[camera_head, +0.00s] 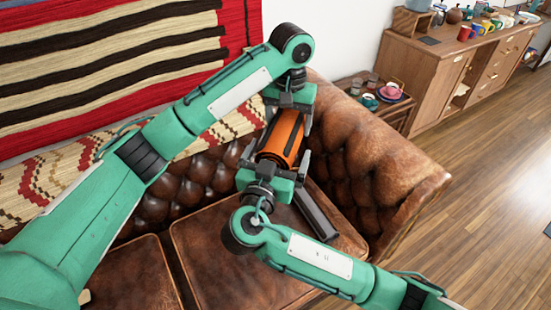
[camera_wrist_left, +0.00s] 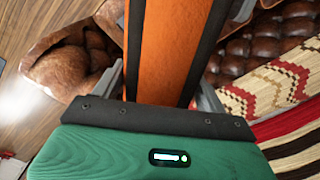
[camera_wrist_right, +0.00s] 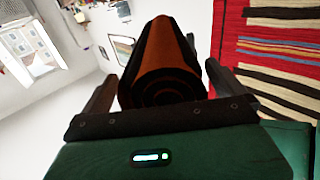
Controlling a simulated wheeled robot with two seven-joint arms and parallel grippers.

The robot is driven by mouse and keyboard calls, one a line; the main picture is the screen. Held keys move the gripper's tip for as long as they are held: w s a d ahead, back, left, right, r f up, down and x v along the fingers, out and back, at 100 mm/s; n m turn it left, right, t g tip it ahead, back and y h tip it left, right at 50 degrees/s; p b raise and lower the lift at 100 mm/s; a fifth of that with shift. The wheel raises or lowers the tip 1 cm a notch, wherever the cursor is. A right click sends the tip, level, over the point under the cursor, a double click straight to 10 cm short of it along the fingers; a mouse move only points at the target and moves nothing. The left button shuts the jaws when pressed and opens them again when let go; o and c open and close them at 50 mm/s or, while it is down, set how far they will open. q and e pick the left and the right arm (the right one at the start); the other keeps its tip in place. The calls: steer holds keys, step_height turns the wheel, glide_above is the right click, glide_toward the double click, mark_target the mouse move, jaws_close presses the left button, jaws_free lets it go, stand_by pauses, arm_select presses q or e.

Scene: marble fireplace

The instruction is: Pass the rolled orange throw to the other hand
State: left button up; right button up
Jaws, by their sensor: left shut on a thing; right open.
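The rolled orange throw (camera_head: 282,136), orange with dark stripes, is held in the air above the brown leather sofa. My left gripper (camera_head: 281,118) is shut on its upper part in the head view. In the left wrist view the throw (camera_wrist_left: 166,50) runs out from between the fingers. My right gripper (camera_head: 277,163) is open at the lower end of the throw, its fingers on either side. In the right wrist view the throw's dark spiral end (camera_wrist_right: 165,92) faces the palm between the open fingers. I cannot tell whether those fingers touch it.
The tufted leather sofa (camera_head: 215,255) lies below, with a long dark grey object (camera_head: 316,215) on its seat. A red striped textile (camera_head: 120,60) hangs behind. A small side table (camera_head: 388,110) holds dishes, and a wooden sideboard (camera_head: 440,65) holds mugs. Wooden floor is clear at right.

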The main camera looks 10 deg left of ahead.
steer(key=shift+c, duration=0.4)
steer(key=c, duration=1.1)
arm_select(q)
steer(key=o, duration=1.2)
steer(key=shift+r, duration=0.1)
